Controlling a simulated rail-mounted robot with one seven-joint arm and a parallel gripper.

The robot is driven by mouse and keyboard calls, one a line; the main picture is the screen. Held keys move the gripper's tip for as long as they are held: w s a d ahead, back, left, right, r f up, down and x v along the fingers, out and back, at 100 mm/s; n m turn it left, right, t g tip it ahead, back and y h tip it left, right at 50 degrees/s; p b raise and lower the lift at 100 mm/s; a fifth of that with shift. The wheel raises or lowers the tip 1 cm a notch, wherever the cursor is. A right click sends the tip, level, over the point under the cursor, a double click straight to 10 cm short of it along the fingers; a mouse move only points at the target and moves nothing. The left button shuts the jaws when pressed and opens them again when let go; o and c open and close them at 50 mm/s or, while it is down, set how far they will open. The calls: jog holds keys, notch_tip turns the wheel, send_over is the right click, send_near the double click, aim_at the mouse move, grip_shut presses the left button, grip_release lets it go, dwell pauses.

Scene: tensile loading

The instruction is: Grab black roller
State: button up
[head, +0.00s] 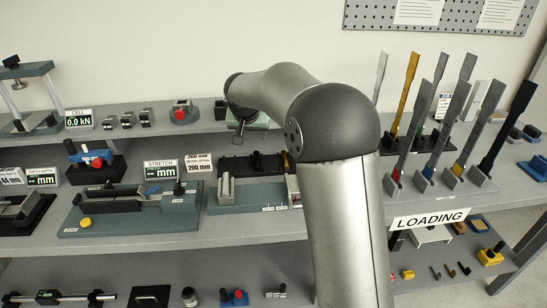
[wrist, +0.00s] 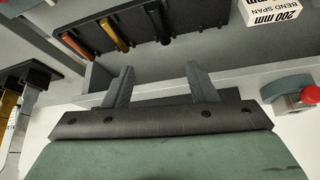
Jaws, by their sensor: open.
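A black rack (wrist: 95,22) lies at the top of the wrist view, with a red-brown roller (wrist: 82,48), an orange roller (wrist: 112,34) and a black roller (wrist: 158,22) in it. The black roller is the rightmost of these, and its far end runs towards the frame's top edge. My gripper (wrist: 160,82) is open and empty, its two grey fingers apart below the rack in the picture. The black roller lies beyond the gap between the fingertips, with no contact visible. In the head view, the rack (head: 236,165) stands on the bench below my gripper, partly beside my arm.
A white "200 mm bend span" block (wrist: 272,12) and a red-buttoned grey device (wrist: 308,97) are at the right of the wrist view. In the head view, a grey-green fixture (head: 245,193) stands in front of the rack. Tall upright specimens (head: 455,125) stand to the right.

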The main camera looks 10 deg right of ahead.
jog(key=p, duration=0.2)
send_over(257, 159)
jog(key=s+a, duration=0.1)
jog(key=s, duration=0.1)
notch_tip(257, 159, down, 10)
jog(key=shift+s+r, duration=0.1)
jog(key=shift+s+p+x, duration=0.15)
jog(key=shift+p+x, duration=0.35)
jog(key=shift+x, duration=0.85)
jog(key=shift+s+p+x, duration=0.15)
jog(key=shift+p+x, duration=0.35)
jog(key=shift+x, duration=0.85)
jog(key=shift+a, duration=0.1)
grip_shut()
